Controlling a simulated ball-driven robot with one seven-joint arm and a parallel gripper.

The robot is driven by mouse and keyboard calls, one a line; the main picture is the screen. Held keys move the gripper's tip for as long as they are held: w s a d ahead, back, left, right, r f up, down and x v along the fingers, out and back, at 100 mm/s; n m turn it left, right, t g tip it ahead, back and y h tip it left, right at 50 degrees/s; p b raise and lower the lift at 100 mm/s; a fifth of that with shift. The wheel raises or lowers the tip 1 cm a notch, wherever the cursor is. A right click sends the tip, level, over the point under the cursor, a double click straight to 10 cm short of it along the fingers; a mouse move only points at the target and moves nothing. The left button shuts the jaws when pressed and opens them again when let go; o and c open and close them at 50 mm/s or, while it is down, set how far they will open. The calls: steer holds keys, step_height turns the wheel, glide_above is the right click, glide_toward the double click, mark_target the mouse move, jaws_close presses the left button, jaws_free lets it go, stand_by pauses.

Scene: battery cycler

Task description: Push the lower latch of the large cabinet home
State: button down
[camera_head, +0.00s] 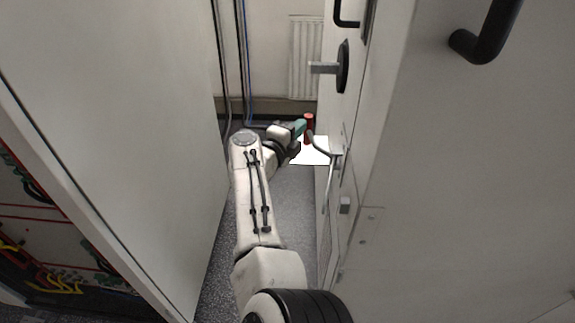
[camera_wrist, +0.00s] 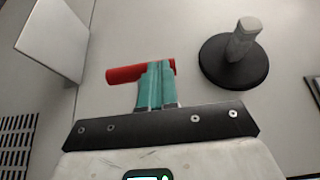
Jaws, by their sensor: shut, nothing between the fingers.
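The large cabinet (camera_head: 430,190) fills the right of the head view, its pale face seen at a steep angle. A red cylindrical handle (camera_wrist: 125,74) shows just beyond my fingertips in the wrist view. It also appears as a small upright red piece (camera_head: 309,119) in the head view. I take it for the lower latch, but its lock position cannot be told. My gripper (camera_wrist: 155,68) has its teal fingers shut and empty, covering part of the red handle. Whether they touch it is unclear. In the head view my gripper (camera_head: 300,127) is beside the red piece.
A black disc with a grey lever (camera_wrist: 234,62) projects near my gripper; it also shows above it in the head view (camera_head: 343,68). A white flat plate (camera_head: 311,151) sticks out below the red piece. An open cabinet (camera_head: 40,220) with wiring stands left. The aisle floor between is narrow.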

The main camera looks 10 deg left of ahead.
mark_target(308, 131)
steer(key=shift+w+d+b, duration=0.95)
steer(key=shift+w+d, duration=0.15)
steer(key=shift+w, duration=0.1)
steer(key=shift+d+r, duration=0.1)
steer(key=shift+d, duration=0.1)
